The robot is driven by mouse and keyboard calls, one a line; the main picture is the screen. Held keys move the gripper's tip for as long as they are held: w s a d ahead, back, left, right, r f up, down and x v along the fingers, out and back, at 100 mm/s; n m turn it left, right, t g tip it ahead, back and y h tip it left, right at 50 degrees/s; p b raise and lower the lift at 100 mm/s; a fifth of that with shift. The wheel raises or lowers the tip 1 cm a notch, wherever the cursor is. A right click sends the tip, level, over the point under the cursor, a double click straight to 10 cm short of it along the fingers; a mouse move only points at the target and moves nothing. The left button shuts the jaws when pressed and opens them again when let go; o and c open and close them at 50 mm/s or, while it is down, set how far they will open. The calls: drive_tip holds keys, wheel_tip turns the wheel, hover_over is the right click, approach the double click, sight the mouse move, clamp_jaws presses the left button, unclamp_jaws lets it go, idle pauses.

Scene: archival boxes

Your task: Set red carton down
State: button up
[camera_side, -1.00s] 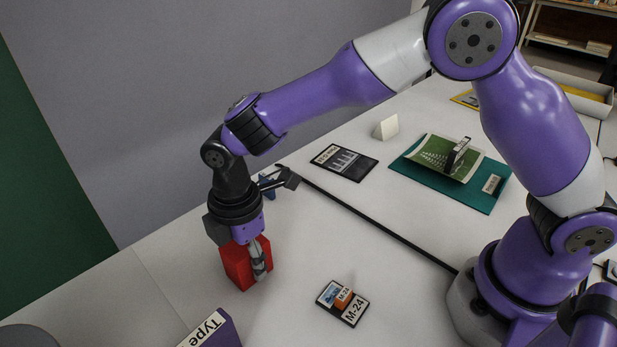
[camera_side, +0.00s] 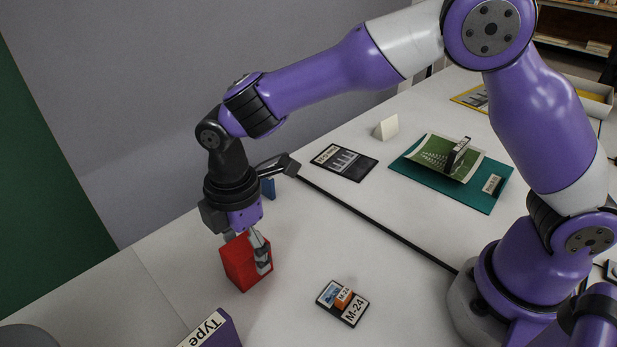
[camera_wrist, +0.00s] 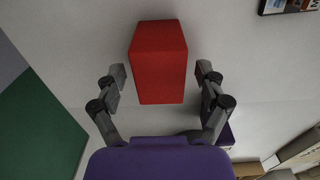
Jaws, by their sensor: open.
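The red carton (camera_side: 240,266) stands upright on the white table in the side view, near the table's far left edge. In the wrist view the red carton (camera_wrist: 158,62) lies between the two fingers, with a gap on each side. My gripper (camera_side: 250,254) is open around the upper part of the carton in the side view. Its fingers (camera_wrist: 161,88) stand apart on either side of the carton in the wrist view. The carton's underside is hidden.
A purple box labelled "Type" (camera_side: 217,332) stands at the front. A small M-24 case (camera_side: 342,303) lies to the carton's right. A dark folder (camera_side: 344,162), a white wedge (camera_side: 386,127) and a teal board (camera_side: 470,192) lie farther back. Bare table surrounds the carton.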

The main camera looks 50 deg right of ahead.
sight(245, 245)
wheel_tip(245, 245, up, 10)
drive_tip(key=shift+d+f, duration=0.1)
drive_tip(key=shift+f, duration=0.1)
drive_tip(key=s+d+r+m+t, duration=0.2)
drive_tip(key=s+d+r+m, duration=0.1)
drive_tip(key=d+m, duration=0.3)
drive_tip(key=s+d+r+m+t, duration=0.1)
drive_tip(key=s+d+r+m, duration=0.2)
drive_tip(key=d, duration=0.5)
drive_tip(key=s+d+f+m+t, duration=0.2)
drive_tip(key=s+d+m, duration=0.3)
drive_tip(key=m, duration=0.4)
drive_tip(key=shift+s+d+f+t, duration=0.15)
drive_tip(key=shift+s+d+t, duration=0.15)
drive_tip(key=shift+s+d, duration=0.1)
